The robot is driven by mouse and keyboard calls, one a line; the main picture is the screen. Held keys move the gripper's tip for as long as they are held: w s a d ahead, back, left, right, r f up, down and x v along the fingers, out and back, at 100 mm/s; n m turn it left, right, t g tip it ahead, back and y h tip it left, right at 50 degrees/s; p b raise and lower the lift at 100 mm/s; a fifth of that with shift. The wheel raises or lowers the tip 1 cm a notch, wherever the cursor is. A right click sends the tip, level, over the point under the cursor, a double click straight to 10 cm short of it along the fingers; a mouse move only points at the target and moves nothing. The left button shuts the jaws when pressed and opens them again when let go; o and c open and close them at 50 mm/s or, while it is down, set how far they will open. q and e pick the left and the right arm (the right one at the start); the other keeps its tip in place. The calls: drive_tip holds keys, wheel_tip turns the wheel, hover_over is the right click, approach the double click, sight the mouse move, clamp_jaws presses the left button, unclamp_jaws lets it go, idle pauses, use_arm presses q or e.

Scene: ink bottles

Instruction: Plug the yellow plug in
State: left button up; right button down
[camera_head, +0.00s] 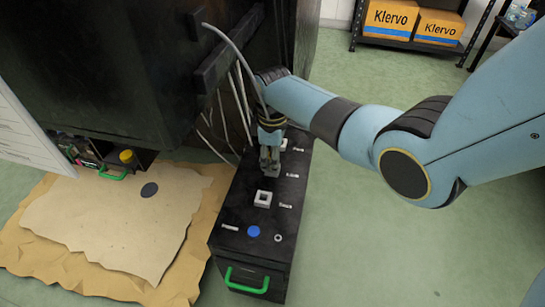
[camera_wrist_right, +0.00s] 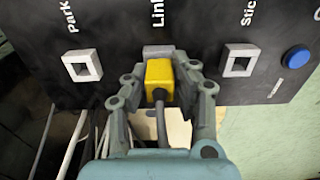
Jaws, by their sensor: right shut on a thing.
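The yellow plug (camera_wrist_right: 159,76) sits between the fingers of my right gripper (camera_wrist_right: 160,88) in the wrist view, its dark cable (camera_wrist_right: 161,125) trailing back toward the wrist. The plug's front end is at the grey middle socket (camera_wrist_right: 158,50), labelled "Link"; I cannot tell whether it is seated in it. In the head view my right gripper (camera_head: 270,165) is over the black panel box (camera_head: 233,205), its fingers hiding the plug. My left gripper is not in view.
Square sockets sit either side, one by "Park" (camera_wrist_right: 82,65) and one by "Stic…" (camera_wrist_right: 239,60). A blue button (camera_head: 253,231) and a green handle (camera_head: 247,281) are at the box's near end. Pale cables (camera_head: 240,105) hang beside it. Floor to the right is clear.

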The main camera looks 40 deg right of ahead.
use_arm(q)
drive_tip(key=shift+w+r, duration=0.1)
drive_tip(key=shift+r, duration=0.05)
use_arm(e)
drive_tip(key=shift+f, duration=0.1)
idle(0.4)
drive_tip(key=c, duration=0.5)
unclamp_jaws()
drive_tip(key=shift+r+p, duration=1.6)
drive_tip(key=shift+p, duration=0.05)
wheel_tip(320, 180, up, 3)
drive_tip(key=p, duration=0.3)
drive_tip(key=shift+r, duration=0.2)
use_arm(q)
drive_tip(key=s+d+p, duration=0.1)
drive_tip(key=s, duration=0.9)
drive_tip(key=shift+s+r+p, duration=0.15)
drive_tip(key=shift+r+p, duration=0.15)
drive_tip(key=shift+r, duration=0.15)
use_arm(e)
drive_tip(key=shift+r, duration=0.7)
